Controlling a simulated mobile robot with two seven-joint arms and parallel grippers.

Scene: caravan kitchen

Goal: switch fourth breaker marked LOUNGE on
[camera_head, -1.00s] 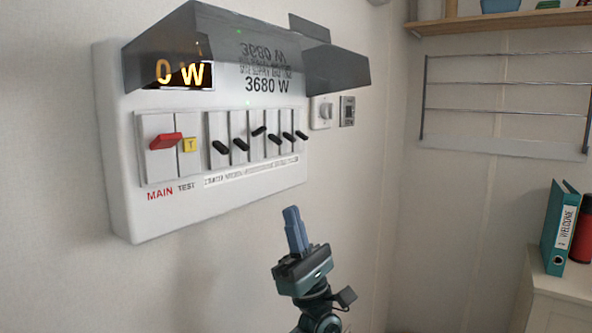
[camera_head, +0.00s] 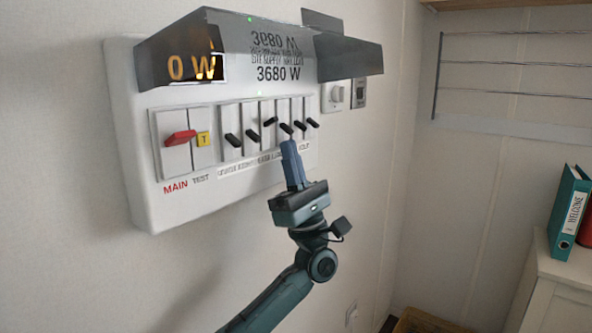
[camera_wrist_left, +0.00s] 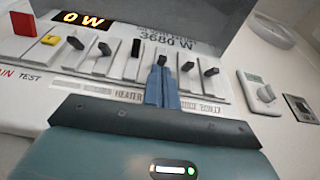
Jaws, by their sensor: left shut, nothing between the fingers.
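The white breaker panel (camera_head: 140,190) is on the wall, with a row of black levers right of the red MAIN lever (camera_head: 180,138) and yellow TEST button (camera_head: 203,139). The fourth black lever (camera_head: 286,128) appears down, like its neighbours; the third lever (camera_head: 270,121) sits higher. My left gripper (camera_head: 289,146) is shut and empty, its blue fingertips just below the fourth lever. In the left wrist view the fingertips (camera_wrist_left: 161,72) lie right under that lever (camera_wrist_left: 162,60); I cannot tell whether they touch. The fingers cover part of the label strip; LOUNGE is not readable. My right gripper is not in view.
A dark see-through cover (camera_head: 240,45) is raised above the levers. The display (camera_head: 192,67) reads 0 W. A dial (camera_head: 336,95) and a small wall plate (camera_head: 359,93) are right of the panel.

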